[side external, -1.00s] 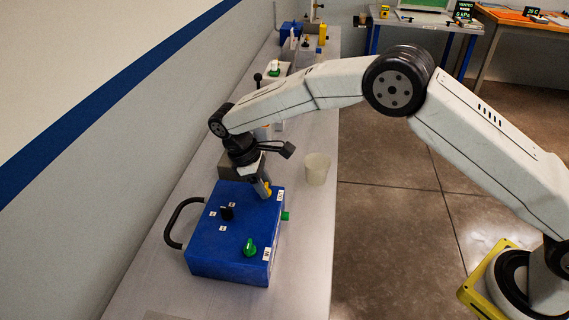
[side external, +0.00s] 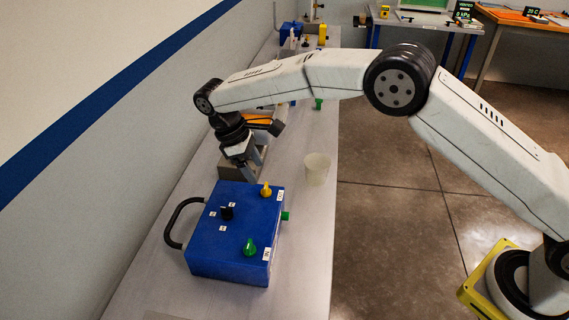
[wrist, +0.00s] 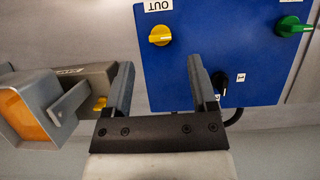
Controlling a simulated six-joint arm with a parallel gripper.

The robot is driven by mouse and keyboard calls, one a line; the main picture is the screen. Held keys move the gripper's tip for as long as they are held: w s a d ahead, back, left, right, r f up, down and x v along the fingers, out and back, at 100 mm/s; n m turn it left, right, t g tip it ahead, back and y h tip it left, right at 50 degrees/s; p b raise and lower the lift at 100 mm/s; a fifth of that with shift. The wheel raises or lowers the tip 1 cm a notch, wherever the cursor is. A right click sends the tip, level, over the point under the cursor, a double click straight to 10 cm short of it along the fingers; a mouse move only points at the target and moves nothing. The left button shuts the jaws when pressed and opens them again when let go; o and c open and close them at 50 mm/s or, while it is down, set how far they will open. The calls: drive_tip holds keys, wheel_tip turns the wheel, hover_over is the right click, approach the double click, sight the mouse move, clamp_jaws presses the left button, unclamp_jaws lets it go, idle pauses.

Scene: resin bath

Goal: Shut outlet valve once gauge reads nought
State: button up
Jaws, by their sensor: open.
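The blue valve box (side external: 225,250) sits on the bench. Its yellow valve knob (side external: 266,190) is at the far right corner, beside the label OUT in the wrist view (wrist: 160,35). The knob's lug points away from the box front in the side view. My gripper (side external: 254,172) is open and empty, above and behind the box, apart from the knob. In the wrist view the fingers (wrist: 160,62) are below the yellow knob, with the right finger near the black knob (wrist: 219,82). A small display (side external: 462,15) on the back table appears to read 0 kPa; the word above is hard to read.
A green knob (side external: 249,247) is on the box's near side, and a black handle (side external: 178,222) projects left. A pale cup (side external: 317,169) stands right of my gripper. In the wrist view an orange-windowed unit (wrist: 25,115) is close left.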

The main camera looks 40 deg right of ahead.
drive_tip(key=shift+v, duration=1.15)
drive_tip(key=s+d+r+m+t+y, duration=0.15)
drive_tip(key=s+d+m, duration=0.25)
drive_tip(key=s+d, duration=0.55)
drive_tip(key=s+d+f+m+t+y, duration=0.1)
drive_tip(key=s+d+m+t, duration=0.3)
drive_tip(key=s+d, duration=0.6)
drive_tip(key=s+f+m, duration=0.1)
drive_tip(key=s, duration=0.3)
drive_tip(key=shift+f+y, duration=0.3)
drive_tip(key=shift+y, duration=0.05)
drive_tip(key=shift+s+d, duration=0.1)
drive_tip(key=shift+s, duration=0.05)
